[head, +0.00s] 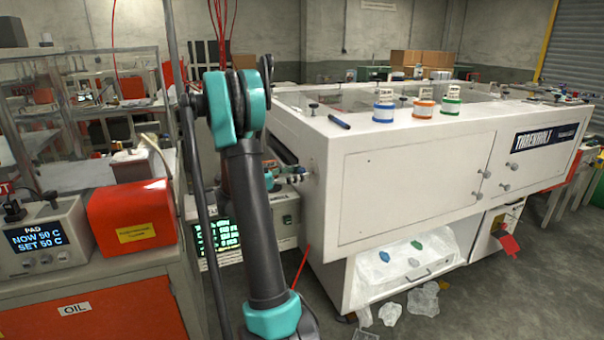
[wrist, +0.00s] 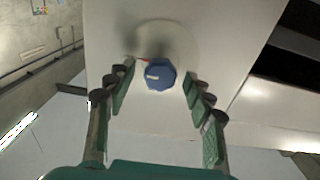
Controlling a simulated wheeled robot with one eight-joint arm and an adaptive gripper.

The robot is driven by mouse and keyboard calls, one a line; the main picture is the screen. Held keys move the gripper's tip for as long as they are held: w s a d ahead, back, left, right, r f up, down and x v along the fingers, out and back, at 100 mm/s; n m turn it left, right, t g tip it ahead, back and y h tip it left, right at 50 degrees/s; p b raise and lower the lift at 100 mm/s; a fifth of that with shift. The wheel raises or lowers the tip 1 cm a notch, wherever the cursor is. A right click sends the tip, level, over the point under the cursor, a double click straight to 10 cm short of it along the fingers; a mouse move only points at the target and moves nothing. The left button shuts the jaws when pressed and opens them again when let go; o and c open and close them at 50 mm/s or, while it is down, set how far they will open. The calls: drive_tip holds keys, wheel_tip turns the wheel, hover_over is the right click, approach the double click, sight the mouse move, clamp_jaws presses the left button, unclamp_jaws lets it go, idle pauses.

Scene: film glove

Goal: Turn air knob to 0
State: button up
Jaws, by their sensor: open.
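The air knob is a blue, many-sided knob with a small white mark on its face; it shows in the wrist view (wrist: 160,74) on a pale panel. A small red pointer shows just at its upper left. My gripper (wrist: 157,90) is open, with one green-padded finger on each side of the knob and a clear gap to both. In the head view my gripper (head: 297,172) is at the left end of the white machine (head: 400,185), partly hidden by my arm. The knob cannot be made out in the head view.
A control box with green readouts (head: 285,222) stands close below my gripper. A red box (head: 133,215) and a PAD display unit (head: 45,240) sit on the left bench. Tape rolls (head: 383,112) and a blue marker (head: 339,121) lie on the machine top.

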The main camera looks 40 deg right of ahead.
drive_tip(key=shift+x, duration=1)
drive_tip(key=c, duration=1.2)
